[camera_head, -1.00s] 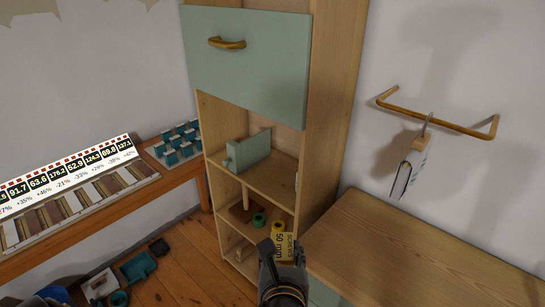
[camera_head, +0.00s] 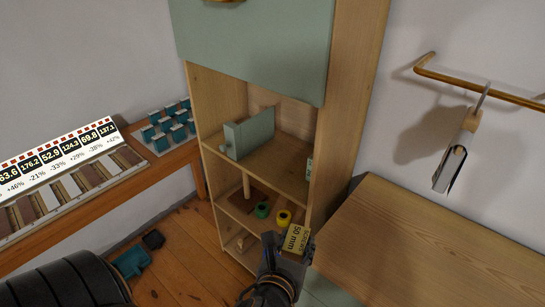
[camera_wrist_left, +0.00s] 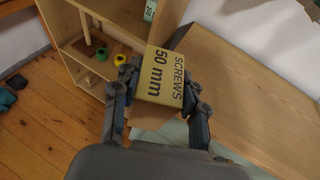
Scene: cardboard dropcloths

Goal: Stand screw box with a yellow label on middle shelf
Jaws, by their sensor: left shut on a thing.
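My left gripper (camera_head: 283,252) is shut on a screw box (camera_head: 297,240) with a yellow label reading "SCREWS 50 mm". In the left wrist view the box (camera_wrist_left: 163,78) sits between the two fingers (camera_wrist_left: 160,95), its yellow label facing the camera. The gripper holds the box in front of the lower right part of an open wooden shelf unit. The middle shelf (camera_head: 278,161) carries a grey-green box-like item (camera_head: 249,134) at its left and a small green-labelled item (camera_head: 309,169) at its right edge. The middle of that shelf is bare. My right gripper is not in view.
A lower shelf (camera_head: 236,206) holds a green roll (camera_head: 262,210) and a yellow roll (camera_head: 284,216). A green drawer front (camera_head: 255,50) covers the unit's top. A wooden worktop (camera_head: 430,240) lies at right, and a wall rail (camera_head: 480,82) with a hanging tool is above it.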

